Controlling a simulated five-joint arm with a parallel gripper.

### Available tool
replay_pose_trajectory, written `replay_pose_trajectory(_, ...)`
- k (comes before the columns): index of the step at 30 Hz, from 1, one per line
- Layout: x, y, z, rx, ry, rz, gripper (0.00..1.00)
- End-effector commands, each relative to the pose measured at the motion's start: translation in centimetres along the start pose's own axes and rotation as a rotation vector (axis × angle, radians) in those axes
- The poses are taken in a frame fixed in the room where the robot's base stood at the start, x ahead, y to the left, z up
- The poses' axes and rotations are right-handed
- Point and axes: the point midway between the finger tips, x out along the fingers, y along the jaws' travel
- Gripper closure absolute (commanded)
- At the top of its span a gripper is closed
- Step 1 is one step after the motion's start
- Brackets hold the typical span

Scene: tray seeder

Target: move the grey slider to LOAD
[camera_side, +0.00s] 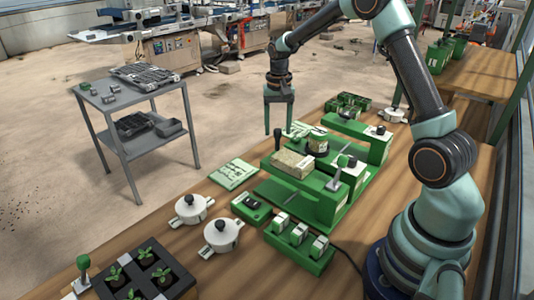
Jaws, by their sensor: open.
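My gripper (279,129) hangs at the back-left end of the green seeder machine (315,203), with its two fingers apart and pointing down. A black-knobbed lever (278,141) shows low between the fingertips; I cannot tell how near it is in depth. Nothing is held. I cannot tell for sure which part is the grey slider. A pale grey block with a knob (351,171) sits on the machine's front-right side, and a similar one (377,132) is on the green beam behind. The LOAD mark is not readable.
A green box with several pale blocks (300,263) stands at the front of the machine. Two white round pots (222,236) and a black seedling tray (108,292) are at front left. A green printed card (234,174) lies near the bench edge. A grey cart (86,89) stands apart.

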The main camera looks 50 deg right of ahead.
Motion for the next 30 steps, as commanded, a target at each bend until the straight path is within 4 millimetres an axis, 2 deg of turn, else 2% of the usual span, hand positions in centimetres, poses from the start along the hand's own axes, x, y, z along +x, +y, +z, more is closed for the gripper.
replay_pose_trajectory(11, 0.55, 0.01, 0.02, 0.0, 0.0, 0.0, 0.39)
replay_pose_trajectory(15, 0.54, 0.01, 0.02, 0.0, 0.0, 0.0, 0.93)
replay_pose_trajectory(16, 0.53, 0.01, 0.02, 0.0, 0.0, 0.0, 1.0)
replay_pose_trajectory(30, 0.49, 0.01, 0.02, 0.0, 0.0, 0.0, 1.0)
